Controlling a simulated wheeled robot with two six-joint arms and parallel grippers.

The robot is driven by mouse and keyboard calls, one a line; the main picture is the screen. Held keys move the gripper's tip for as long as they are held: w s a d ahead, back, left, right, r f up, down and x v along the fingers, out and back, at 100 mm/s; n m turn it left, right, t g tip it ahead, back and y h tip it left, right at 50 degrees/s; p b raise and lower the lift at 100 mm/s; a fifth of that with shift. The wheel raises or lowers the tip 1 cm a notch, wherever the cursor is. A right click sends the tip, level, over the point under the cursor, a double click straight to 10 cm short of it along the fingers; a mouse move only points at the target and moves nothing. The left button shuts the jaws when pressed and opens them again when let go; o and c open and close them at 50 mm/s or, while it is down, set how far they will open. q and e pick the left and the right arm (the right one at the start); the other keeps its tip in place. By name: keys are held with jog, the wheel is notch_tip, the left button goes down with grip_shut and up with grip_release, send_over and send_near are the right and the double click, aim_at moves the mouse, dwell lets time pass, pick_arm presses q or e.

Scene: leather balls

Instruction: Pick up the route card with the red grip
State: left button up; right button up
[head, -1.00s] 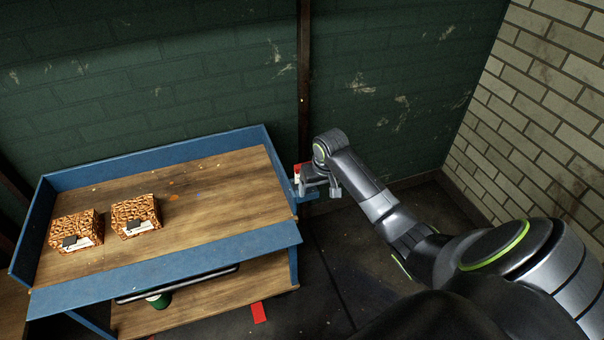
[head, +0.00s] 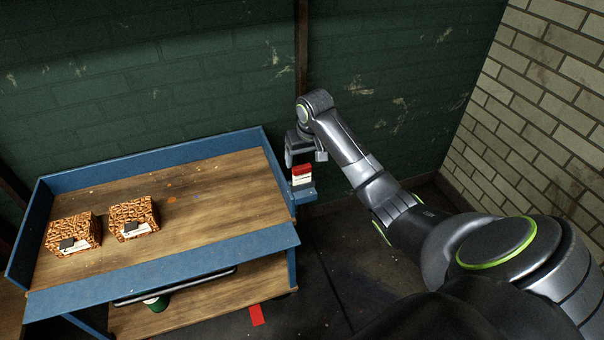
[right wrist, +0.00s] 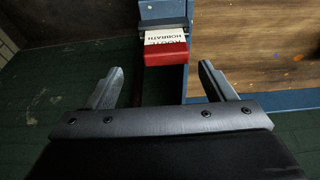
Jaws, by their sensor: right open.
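The route card (head: 302,174) has a red grip along its top and a white face. It stands in a small blue holder (head: 306,196) at the right end of the blue cart. In the right wrist view the card (right wrist: 166,50) shows its red grip and printed lettering, ahead of the fingertips. My right gripper (head: 306,156) is just above the card in the head view. In the right wrist view its two fingers (right wrist: 160,80) are spread and empty, with the card beyond the gap between them. My left gripper is not in view.
The blue cart (head: 150,270) has a wooden top (head: 200,200) with a raised rim. Two patterned boxes (head: 73,233) (head: 133,217) stand at its left. A lower shelf holds a green object (head: 155,304). The green wall (head: 150,80) is close behind.

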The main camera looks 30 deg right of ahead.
aim_at(302, 167)
jog(key=shift+x, duration=1)
jog(key=shift+a+x, duration=0.2)
jog(key=shift+x, duration=1.15)
jog(key=shift+a+x, duration=0.2)
jog(key=shift+x, duration=1.15)
jog(key=shift+s+f, duration=0.1)
jog(key=shift+s, duration=0.05)
jog(key=c, duration=1)
notch_tip(302, 167, up, 10)
jog(key=shift+f, duration=1.2)
